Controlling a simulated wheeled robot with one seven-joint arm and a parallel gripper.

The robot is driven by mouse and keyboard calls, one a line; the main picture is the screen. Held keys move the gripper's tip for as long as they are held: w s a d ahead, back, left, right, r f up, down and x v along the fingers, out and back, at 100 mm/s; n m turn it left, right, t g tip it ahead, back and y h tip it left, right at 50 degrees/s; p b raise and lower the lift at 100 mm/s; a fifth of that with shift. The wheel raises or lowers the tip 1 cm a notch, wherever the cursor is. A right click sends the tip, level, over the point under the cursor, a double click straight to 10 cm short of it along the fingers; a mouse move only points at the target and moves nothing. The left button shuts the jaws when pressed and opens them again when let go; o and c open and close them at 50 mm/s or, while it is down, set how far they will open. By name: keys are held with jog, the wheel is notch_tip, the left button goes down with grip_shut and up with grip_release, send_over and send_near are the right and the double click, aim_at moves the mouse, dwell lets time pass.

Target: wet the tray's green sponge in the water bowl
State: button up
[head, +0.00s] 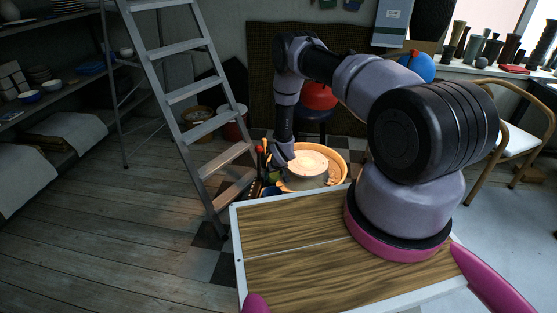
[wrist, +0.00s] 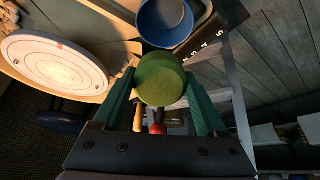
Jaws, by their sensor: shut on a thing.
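The round green sponge (wrist: 160,78) is between the two teal fingers of my gripper (wrist: 161,90) in the wrist view, and they are shut on it. A blue bowl (wrist: 165,22) is just beyond the sponge, its near rim close to the sponge's upper edge in the picture. I cannot tell the height gap between them, and the water in the bowl is not clear. In the head view my gripper (head: 277,158) hangs by the left side of the potter's wheel, and the sponge is hard to make out there.
The pale wheel disc (head: 307,164) sits in a yellow-orange basin (head: 338,162). Wooden tool handles (wrist: 138,118) show below the sponge in the wrist view. A metal stepladder (head: 188,91) stands to the left. A wood-topped board (head: 290,245) lies in front.

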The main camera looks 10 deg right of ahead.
aim_at(273, 180)
jog(key=shift+w+a+f, duration=0.1)
jog(key=shift+a+f, duration=0.05)
jog(key=shift+f, duration=0.4)
jog(key=shift+w+a+f, duration=0.1)
jog(key=shift+f, duration=4.4)
jog(key=shift+r, duration=3.3)
jog(key=shift+r, duration=2)
